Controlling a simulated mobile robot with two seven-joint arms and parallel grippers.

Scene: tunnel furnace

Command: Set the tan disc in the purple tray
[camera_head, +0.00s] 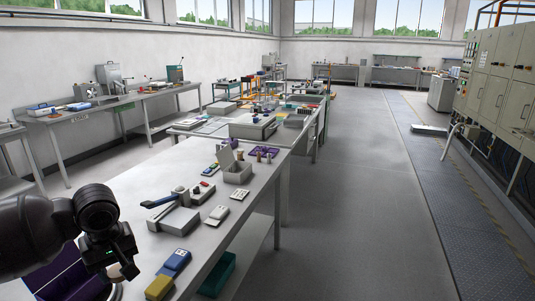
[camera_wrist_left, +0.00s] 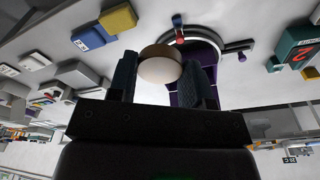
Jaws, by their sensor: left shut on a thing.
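My left gripper (camera_head: 121,271) is at the lower left of the head view, low over the near end of the workbench. In the left wrist view its two dark fingers (camera_wrist_left: 169,80) are shut on the tan disc (camera_wrist_left: 160,62), which has a brown rim and a pale lower face. The purple tray (camera_head: 62,276) is at the bottom left corner of the head view, partly hidden by my left arm. In the left wrist view purple tray surface (camera_wrist_left: 207,52) shows just behind the disc and fingers. Whether the disc touches it I cannot tell. My right gripper is not in view.
Blue (camera_head: 176,261) and yellow (camera_head: 159,287) blocks lie to the right of the gripper. A smaller purple tray (camera_head: 263,151) stands farther back.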

